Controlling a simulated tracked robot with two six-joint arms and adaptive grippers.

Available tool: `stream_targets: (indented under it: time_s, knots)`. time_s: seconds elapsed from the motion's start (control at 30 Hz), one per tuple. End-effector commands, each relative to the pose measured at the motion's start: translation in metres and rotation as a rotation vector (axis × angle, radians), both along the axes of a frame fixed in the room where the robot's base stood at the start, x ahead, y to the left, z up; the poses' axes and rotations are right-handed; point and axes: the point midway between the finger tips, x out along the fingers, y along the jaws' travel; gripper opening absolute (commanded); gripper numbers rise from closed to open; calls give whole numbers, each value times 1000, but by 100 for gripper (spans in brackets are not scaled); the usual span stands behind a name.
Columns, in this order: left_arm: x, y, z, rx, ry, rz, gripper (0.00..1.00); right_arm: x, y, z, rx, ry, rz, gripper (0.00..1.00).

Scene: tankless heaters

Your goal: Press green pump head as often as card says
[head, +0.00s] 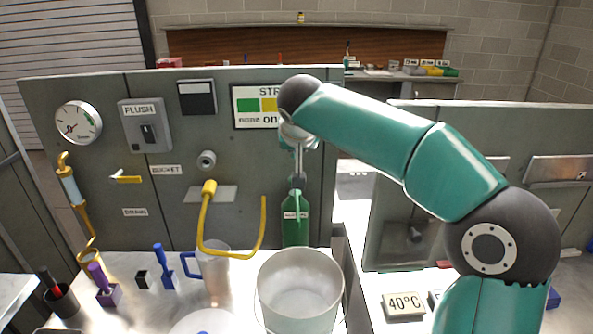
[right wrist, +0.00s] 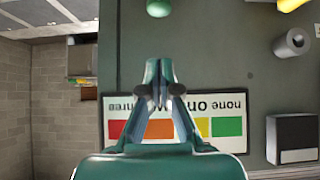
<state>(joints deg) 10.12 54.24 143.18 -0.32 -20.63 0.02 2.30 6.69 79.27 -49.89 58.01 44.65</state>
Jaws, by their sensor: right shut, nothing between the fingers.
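The green pump bottle (head: 295,222) stands upright on the bench against the grey panel, partly behind a pale bucket (head: 300,290). A green rounded top (right wrist: 159,8), apparently its pump head, shows at the top edge of the right wrist view. My right gripper (head: 298,172) points down just above the bottle; its shut, empty fingers (right wrist: 160,66) look apart from the green top in the wrist view. The colour card (head: 258,106) on the panel is partly hidden by my arm. In the right wrist view the card (right wrist: 222,127) appears upside down, reading "none", "one" and "three"; the part between is covered.
A yellow hose (head: 205,225) hangs left of the bottle. A clear jug (head: 215,270) with a blue handle, a blue tool (head: 160,265) and a purple one (head: 101,285) stand further left. A "40°C" block (head: 404,306) sits right of the bucket.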

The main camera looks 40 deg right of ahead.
Motion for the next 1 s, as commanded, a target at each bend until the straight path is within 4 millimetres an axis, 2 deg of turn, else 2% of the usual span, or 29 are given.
stream_targets:
  time_s: [0.27,0.33,0.5,1.0]
  knots:
    - [0,0,10,0,0,0,49,30,-27,-41,1,4,-2,0]
    - [0,0,7,0,0,0,49,29,-25,-54,1,3,0,0]
    - [0,0,7,0,0,0,49,29,-25,-72,0,3,-1,0]
    - [0,0,5,0,0,0,49,29,-25,-80,0,0,0,0]
